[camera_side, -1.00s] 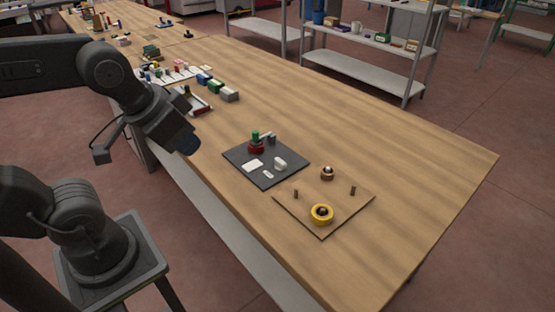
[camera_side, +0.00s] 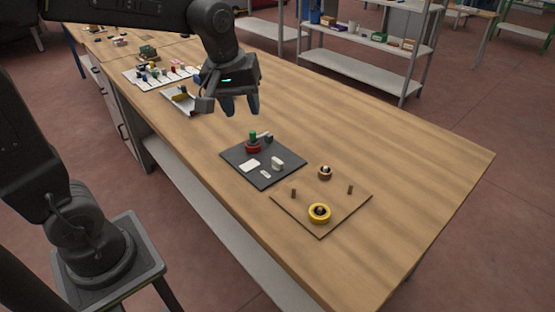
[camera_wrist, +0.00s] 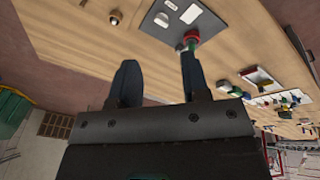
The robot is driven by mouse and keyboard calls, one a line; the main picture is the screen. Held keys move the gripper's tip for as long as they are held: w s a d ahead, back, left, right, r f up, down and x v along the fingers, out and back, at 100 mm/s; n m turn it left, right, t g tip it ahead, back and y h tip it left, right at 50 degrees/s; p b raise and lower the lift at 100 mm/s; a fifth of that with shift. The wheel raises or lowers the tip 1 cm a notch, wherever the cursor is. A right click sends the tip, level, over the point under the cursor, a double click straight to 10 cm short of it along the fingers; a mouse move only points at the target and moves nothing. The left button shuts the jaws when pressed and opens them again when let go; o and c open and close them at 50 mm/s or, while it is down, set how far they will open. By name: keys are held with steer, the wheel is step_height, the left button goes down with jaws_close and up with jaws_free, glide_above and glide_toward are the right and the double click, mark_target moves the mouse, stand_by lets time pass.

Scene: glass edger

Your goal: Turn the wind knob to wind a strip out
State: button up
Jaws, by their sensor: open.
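A dark square plate (camera_side: 236,158) lies on the bench and carries a red round base with a green knob (camera_side: 252,135) on top, a small grey block beside it and white pieces. I cannot tell for certain which part is the wind knob. My gripper (camera_side: 242,107) is open and empty, above the bench behind and left of the plate. In the wrist view the green knob (camera_wrist: 190,40) shows beyond the right finger of my gripper (camera_wrist: 158,75).
A small brown and white round piece (camera_side: 325,172) stands behind the board. A tray (camera_side: 184,101) and a white panel with small coloured items (camera_side: 150,76) lie farther back left. The bench's right side is clear. Shelves (camera_side: 360,67) stand behind.

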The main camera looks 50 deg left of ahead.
steer(key=w+a+f+n+g, duration=0.25)
steer(key=w+f+n, duration=0.3)
steer(key=w, duration=0.35)
steer(key=n, duration=0.4)
glide_toward(278, 160)
steer(key=shift+g, duration=0.25)
step_height(278, 160, down, 10)
steer(key=shift+w+a+r, duration=0.1)
steer(key=shift+c, duration=0.3)
jaws_close()
